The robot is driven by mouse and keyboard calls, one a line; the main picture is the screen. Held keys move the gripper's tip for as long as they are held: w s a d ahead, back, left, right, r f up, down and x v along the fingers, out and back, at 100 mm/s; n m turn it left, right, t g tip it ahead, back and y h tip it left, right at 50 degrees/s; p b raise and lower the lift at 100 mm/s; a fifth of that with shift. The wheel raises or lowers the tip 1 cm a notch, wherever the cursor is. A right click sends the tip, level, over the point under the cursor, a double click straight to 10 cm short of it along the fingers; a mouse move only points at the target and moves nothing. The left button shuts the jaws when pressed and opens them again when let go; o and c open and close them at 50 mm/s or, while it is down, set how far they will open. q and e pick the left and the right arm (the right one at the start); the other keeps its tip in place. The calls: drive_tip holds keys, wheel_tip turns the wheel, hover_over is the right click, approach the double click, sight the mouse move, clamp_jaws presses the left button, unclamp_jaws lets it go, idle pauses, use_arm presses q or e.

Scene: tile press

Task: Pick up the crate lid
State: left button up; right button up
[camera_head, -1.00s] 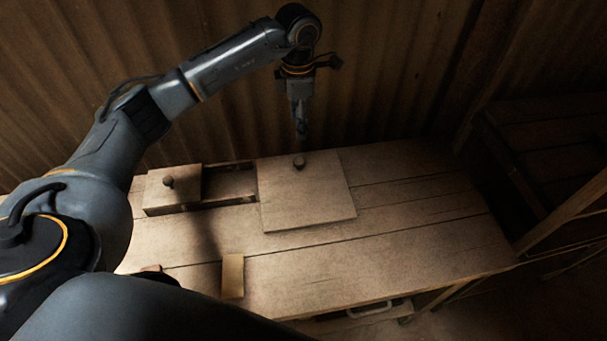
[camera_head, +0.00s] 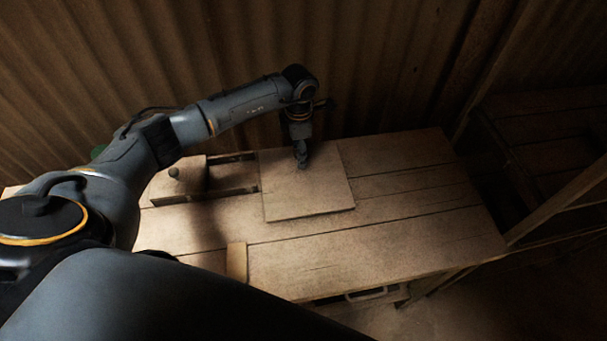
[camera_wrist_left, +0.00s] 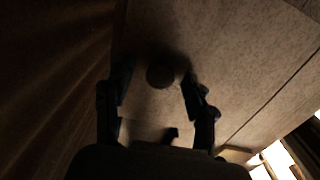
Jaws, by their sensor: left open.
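The crate lid (camera_head: 308,195) is a flat, square wooden panel with a small round knob (camera_wrist_left: 160,76). It lies at the middle of the table, at the right end of a long wooden crate (camera_head: 225,193). My left gripper (camera_head: 301,161) points down over the lid's far part and hides the knob in the head view. In the left wrist view the gripper (camera_wrist_left: 158,90) is open, with the knob between its two fingers. I cannot tell whether the fingers touch it. My right gripper is not in view.
A smaller wooden piece with a knob (camera_head: 174,173) sits at the crate's left end. A small wood block (camera_head: 237,262) lies near the table's front edge. The table (camera_head: 420,215) is clear on the right. A corrugated wall (camera_head: 400,60) stands behind.

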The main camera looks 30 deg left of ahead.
use_arm(q)
clamp_jaws()
drive_tip(key=shift+r, duration=0.1)
